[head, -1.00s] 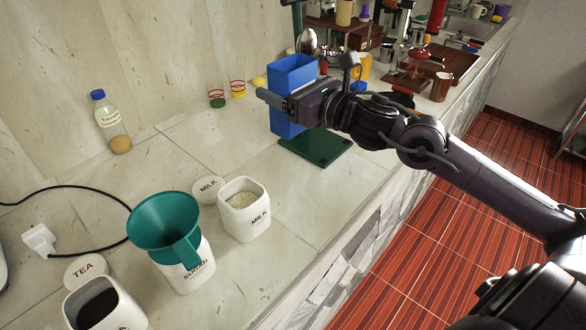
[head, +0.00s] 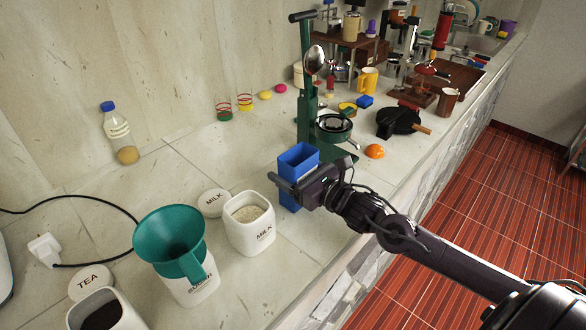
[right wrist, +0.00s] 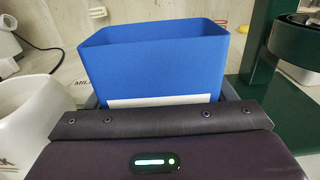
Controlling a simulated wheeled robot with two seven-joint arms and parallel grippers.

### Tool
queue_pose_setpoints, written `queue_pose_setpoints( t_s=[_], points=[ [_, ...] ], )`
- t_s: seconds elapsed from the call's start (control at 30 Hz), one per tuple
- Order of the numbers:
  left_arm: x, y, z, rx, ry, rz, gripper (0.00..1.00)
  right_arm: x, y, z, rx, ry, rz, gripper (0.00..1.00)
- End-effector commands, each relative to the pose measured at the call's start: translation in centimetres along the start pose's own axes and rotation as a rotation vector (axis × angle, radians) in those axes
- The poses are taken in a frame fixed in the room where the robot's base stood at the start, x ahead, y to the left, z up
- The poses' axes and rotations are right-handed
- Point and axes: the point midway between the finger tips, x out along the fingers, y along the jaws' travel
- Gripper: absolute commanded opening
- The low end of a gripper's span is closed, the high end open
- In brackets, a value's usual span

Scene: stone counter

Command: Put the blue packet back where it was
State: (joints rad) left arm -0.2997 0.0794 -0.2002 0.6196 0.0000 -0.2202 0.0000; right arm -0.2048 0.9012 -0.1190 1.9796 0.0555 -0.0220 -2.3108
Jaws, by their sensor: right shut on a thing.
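The blue packet (head: 291,190), a tall open-topped blue box, stands upright to the right of the milk canister (head: 250,233). My right gripper (head: 293,187) is shut on it. Whether its base touches the counter I cannot tell. In the right wrist view the blue packet (right wrist: 155,68) fills the middle above the gripper body, with a pale strip low on its near wall. Its inside bottom is hidden. My left gripper is not in view.
The green stand (head: 306,85) is just behind the packet, with an orange item (head: 375,151) to its right. The teal funnel (head: 168,232) sits on the sugar canister (head: 193,288) at front left. Bare counter lies behind the milk canister. The counter's front edge is close on the right.

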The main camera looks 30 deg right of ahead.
Motion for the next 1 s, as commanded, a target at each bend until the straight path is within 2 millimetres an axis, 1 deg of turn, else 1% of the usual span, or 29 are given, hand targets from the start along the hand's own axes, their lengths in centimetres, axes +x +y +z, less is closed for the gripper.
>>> queue_pose_setpoints(
  t_s=[0.17, 0.33, 0.37, 0.5, 0.77, 0.87, 1.0],
  points=[
    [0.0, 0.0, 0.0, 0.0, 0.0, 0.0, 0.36, 0.0, 0.0, 0.1, -0.001, -0.003, 0.0, 0.43],
    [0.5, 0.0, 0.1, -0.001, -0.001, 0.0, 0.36, 0.0, 0.0, -0.4, -0.002, -0.002, 0.0, 0.43],
    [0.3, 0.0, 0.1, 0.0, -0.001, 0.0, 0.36, 0.0, 0.0, -0.2, -0.001, -0.001, 0.0, 0.8],
    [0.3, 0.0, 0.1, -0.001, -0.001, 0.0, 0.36, 0.0, 0.0, -0.2, -0.001, -0.001, 0.0, 0.98],
    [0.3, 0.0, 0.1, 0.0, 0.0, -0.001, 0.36, 0.0, 0.0, -0.1, -0.001, -0.001, 0.0, 0.98],
    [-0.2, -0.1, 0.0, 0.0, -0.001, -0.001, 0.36, 0.0, 0.0, 0.3, 0.0, -0.002, 0.0, 0.98],
    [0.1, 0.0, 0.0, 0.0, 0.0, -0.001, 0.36, -1.1, -0.1, -0.1, -0.001, 0.002, -0.001, 0.98]
  ],
)
